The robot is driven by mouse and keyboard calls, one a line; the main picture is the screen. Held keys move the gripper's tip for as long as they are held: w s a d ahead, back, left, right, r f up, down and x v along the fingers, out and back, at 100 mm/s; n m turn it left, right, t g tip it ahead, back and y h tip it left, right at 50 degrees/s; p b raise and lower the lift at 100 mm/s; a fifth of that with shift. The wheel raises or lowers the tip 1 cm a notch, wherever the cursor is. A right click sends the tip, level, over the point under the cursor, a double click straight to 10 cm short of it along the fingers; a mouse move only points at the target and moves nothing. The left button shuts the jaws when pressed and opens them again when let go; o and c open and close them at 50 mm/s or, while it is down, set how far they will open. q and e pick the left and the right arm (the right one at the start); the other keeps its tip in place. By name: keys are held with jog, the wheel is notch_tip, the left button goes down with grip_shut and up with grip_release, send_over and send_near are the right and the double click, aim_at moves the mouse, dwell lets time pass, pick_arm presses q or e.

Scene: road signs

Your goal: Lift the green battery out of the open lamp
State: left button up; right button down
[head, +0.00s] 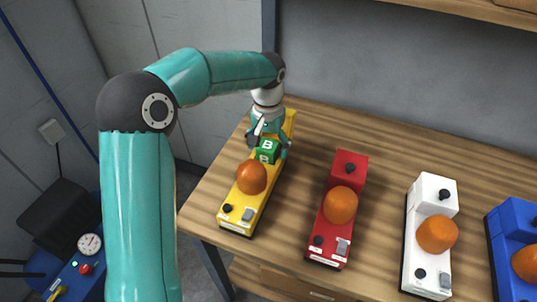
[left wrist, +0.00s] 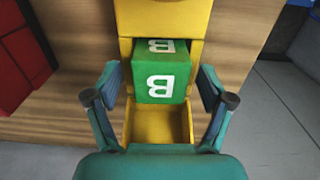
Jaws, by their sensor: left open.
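The green battery (head: 267,151) is a block marked with a white B. It sits in the yellow open lamp (head: 241,206), at the left of the table in the head view. In the left wrist view the battery (left wrist: 161,78) stands up out of the yellow compartment (left wrist: 157,121), whose near part is empty. My left gripper (head: 268,146) is over the lamp. Its fingers (left wrist: 158,90) are spread to either side of the battery, with a gap on both sides in the wrist view. My right gripper is not in view.
An orange dome (head: 251,177) stands on the yellow lamp close to the battery. A red lamp (head: 332,215), a white lamp (head: 428,240) and a blue lamp (head: 508,240) stand to the right on the wooden table (head: 385,165). A grey wall (head: 400,70) rises behind the table.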

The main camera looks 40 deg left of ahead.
pick_arm(q)
jog(key=shift+r, duration=0.1)
grip_shut()
dwell(0.4)
jog(key=shift+w+r, duration=0.1)
jog(key=shift+r, duration=0.65)
notch_tip(320, 180, up, 18)
jog(key=p, duration=0.2)
jog(key=shift+r, duration=0.25)
